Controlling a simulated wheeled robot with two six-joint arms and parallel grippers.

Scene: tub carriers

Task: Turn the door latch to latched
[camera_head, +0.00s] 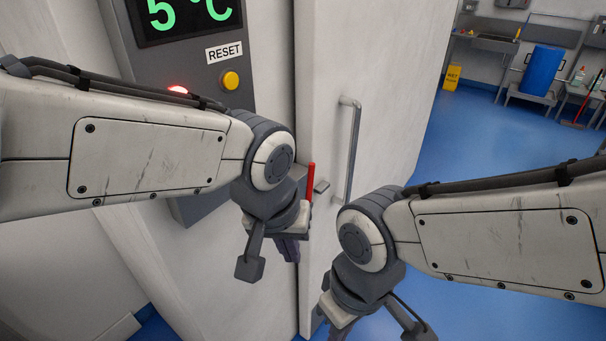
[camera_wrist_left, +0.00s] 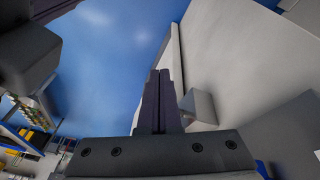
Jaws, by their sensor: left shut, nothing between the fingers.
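The door latch (camera_head: 311,182) shows as a red lever standing roughly upright at the seam between the grey-white frame and the white door (camera_head: 385,90). A small grey catch (camera_head: 321,187) sits just right of it. Its lower part is hidden behind my left wrist. My left gripper (camera_head: 288,250) is shut and empty, pointing down, below and slightly left of the red lever. Its dark fingers (camera_wrist_left: 160,100) also show closed together in the left wrist view. I cannot tell whether they touch anything.
A vertical bar handle (camera_head: 350,150) stands out from the door right of the latch. A control panel (camera_head: 185,60) with a temperature display and yellow reset button (camera_head: 230,80) is at upper left. Blue floor (camera_head: 480,150) is open at right; a blue barrel (camera_head: 541,70) stands far back.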

